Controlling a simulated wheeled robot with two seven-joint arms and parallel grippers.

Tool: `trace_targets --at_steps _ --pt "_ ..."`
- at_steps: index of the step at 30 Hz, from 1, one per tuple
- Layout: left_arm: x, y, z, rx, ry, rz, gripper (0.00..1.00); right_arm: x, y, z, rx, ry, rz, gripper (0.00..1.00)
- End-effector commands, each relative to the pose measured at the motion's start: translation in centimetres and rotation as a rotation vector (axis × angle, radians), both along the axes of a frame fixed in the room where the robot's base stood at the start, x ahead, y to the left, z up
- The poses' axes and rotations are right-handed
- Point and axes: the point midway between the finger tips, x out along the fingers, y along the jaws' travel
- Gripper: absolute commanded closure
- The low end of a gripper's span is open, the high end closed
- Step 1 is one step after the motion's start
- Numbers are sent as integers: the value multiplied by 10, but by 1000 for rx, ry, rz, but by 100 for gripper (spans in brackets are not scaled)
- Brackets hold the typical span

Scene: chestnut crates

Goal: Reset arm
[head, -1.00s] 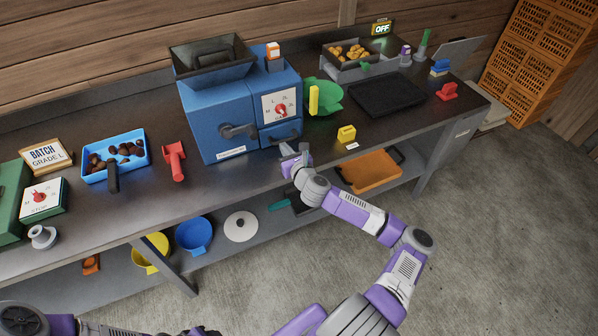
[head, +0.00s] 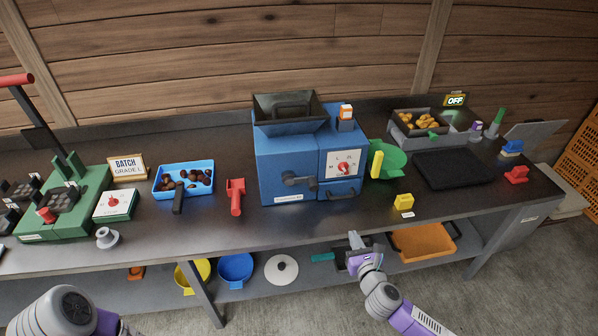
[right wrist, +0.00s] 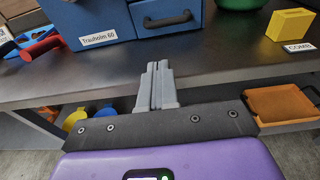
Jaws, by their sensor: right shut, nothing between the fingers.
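My right gripper (head: 356,241) is in front of the workbench's front edge, below and to the right of the blue machine (head: 285,165). In the right wrist view its fingers (right wrist: 157,82) are shut together with nothing between them, pointing at the bench edge under the machine's drawer handle. It touches nothing that I can see. My left arm (head: 65,312) shows only in part at the bottom left of the head view; its gripper is out of the picture.
The workbench (head: 330,215) holds a blue tray of chestnuts (head: 183,179), a red scoop (head: 235,197), a yellow block (head: 403,201), a black tray (head: 453,169) and a green press (head: 70,215). A lower shelf holds bowls and an orange tray (head: 425,242). Floor in front is clear.

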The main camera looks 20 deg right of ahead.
Motion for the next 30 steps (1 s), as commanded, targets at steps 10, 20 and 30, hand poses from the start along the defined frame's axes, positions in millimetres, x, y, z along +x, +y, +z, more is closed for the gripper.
trace_targets --at_steps 10,20,30 --pt "0 0 0 0 0 0 57 15 73 -17 -103 50 210 100" --pt "0 0 0 0 0 0 57 -42 286 -99 -604 142 983 100" --pt "0 0 0 0 0 0 57 -159 329 -182 -1234 89 1685 100"
